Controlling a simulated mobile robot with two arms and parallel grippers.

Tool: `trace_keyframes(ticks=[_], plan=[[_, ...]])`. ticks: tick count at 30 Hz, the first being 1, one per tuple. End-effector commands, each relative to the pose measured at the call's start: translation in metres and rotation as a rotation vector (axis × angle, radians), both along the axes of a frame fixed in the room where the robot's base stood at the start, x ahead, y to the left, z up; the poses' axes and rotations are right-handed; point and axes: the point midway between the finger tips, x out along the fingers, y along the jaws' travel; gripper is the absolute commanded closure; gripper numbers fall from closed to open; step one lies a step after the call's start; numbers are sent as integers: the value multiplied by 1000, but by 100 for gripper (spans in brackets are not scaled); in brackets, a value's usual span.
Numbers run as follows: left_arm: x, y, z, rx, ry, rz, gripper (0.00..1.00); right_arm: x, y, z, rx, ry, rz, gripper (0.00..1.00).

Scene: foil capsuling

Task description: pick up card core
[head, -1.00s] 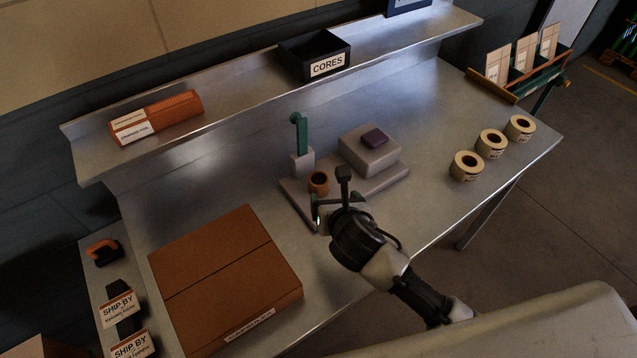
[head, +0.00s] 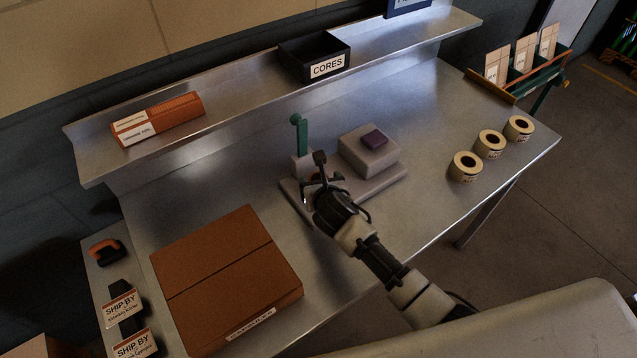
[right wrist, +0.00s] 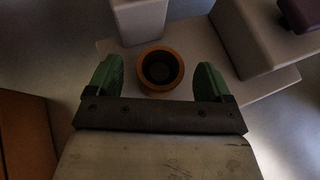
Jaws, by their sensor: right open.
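The card core (right wrist: 160,69) is a short orange-brown ring with a dark hollow, standing upright on the grey base of the bench device in the right wrist view. In the head view my right gripper and wrist hide it. My right gripper (right wrist: 157,82) is open, with one green finger on each side of the core; I see gaps between the fingers and the core. In the head view the right gripper (head: 314,190) is over the front left part of the device base (head: 382,187). My left gripper is not in view.
A green-handled post (head: 300,136) and a grey block with a purple pad (head: 374,138) stand close behind the gripper. A brown carton (head: 222,275) lies left. Several tape rolls (head: 465,167) stand right. A black CORES bin (head: 315,58) is on the shelf.

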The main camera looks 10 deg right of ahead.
Motion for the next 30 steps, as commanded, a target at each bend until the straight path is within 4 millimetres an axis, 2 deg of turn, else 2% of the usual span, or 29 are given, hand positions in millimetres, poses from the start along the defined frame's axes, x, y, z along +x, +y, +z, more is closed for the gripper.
trace_keyframes(ticks=[9, 18, 20, 30], plan=[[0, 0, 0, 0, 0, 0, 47, 4, 0, -3, 1, 0, 0, 19], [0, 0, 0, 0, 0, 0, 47, 4, 0, -3, 1, 0, 0, 65], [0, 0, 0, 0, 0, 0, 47, 4, 0, -3, 1, 0, 0, 72], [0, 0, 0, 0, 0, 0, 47, 5, 0, 2, 0, -2, 1, 72]])
